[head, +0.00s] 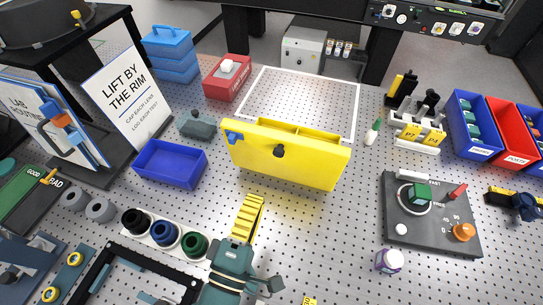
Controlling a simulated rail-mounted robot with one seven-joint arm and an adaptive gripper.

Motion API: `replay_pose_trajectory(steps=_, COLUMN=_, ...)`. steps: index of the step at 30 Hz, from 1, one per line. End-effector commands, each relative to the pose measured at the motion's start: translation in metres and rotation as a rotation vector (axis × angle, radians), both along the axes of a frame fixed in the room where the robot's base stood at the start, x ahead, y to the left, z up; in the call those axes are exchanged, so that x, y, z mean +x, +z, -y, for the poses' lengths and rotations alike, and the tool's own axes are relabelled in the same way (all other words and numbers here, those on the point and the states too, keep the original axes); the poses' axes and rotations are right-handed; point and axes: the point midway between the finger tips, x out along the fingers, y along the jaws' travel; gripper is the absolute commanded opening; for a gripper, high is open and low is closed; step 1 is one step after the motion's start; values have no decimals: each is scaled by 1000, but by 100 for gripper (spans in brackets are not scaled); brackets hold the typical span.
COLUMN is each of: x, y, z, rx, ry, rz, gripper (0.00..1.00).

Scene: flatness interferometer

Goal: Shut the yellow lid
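The yellow lid (300,166) is a broad panel with a black knob (279,151) on its face and a blue piece near its upper left corner. It stands steeply tilted, its face toward me, at the front of a yellow box (325,134). The box's open top and inner divider show behind the lid's upper edge; the lid hides most of the box. My gripper (250,207), with yellow ribbed fingers and a teal body, is in front of and below the lid, apart from the knob in the picture. Whether its fingers are open is unclear.
A blue tray (170,164) lies left of the lid. Three dark-topped round pieces (165,237) sit in a white holder left of my gripper. A grey control panel (428,222) is at right, with a white-capped jar (389,261) before it. Perforated tabletop shows between them.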

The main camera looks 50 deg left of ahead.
Motion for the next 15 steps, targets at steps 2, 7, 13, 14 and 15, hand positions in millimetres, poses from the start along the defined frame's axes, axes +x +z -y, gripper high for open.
replay_pose_trajectory(steps=2, x=16, y=9, z=-10, rx=3, ry=-2, rz=2, gripper=0)
replay_pose_trajectory(steps=7, x=48, y=12, z=-30, rx=3, ry=-2, rz=2, gripper=0)
replay_pose_trajectory(steps=13, x=76, y=13, z=-48, rx=1, ry=-1, rz=0, gripper=0)
replay_pose_trajectory(steps=14, x=79, y=13, z=-49, rx=1, ry=-1, rz=0, gripper=0)
replay_pose_trajectory(steps=15, x=82, y=12, z=-51, rx=1, ry=-1, rz=-1, gripper=0)
